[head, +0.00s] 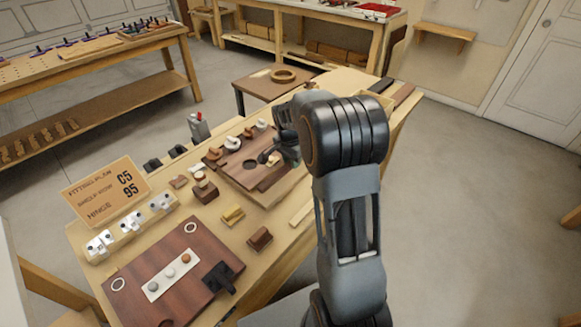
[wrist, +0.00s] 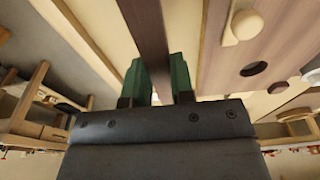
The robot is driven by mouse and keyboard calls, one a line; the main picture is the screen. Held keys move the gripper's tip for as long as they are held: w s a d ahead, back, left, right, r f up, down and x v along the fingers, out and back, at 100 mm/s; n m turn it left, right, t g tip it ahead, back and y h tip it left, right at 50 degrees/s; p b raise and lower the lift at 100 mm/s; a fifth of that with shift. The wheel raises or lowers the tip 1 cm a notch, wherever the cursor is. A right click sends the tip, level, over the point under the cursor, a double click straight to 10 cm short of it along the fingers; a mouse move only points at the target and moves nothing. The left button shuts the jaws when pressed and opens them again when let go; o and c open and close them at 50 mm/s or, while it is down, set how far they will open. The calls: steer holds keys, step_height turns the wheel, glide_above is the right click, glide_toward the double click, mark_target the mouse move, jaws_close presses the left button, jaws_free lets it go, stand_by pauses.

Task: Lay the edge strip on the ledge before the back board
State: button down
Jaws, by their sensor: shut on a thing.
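My gripper (wrist: 160,82) has green fingertips and is shut on the edge strip (wrist: 146,28), a long dark brown bar that runs away from the fingers in the wrist view. A brown back board (wrist: 285,30) with a round hole and a pale knob is to the right of the strip, apart from it. A pale wood band (wrist: 190,40) shows between strip and board. In the head view the back board (head: 232,158) lies on the bench, and my arm hides much of the gripper. Whether the strip touches the ledge cannot be told.
On the bench are a card sign (head: 107,192), white hinges (head: 131,224), a dark red panel (head: 135,278) with a white plate, and small wood blocks (head: 260,238). A grey bottle (head: 198,128) stands at the back edge. A low table (head: 262,90) with a ring stands behind.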

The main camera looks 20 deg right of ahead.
mark_target(291, 173)
steer(key=shift+w+d+f, duration=0.1)
steer(key=shift+w+f, duration=0.45)
steer(key=shift+f, duration=0.2)
steer(key=shift+w+f, duration=0.1)
steer(key=shift+f, duration=1.4)
steer(key=shift+f, duration=0.1)
steer(key=shift+f, duration=0.15)
steer(key=c, duration=1)
jaws_free()
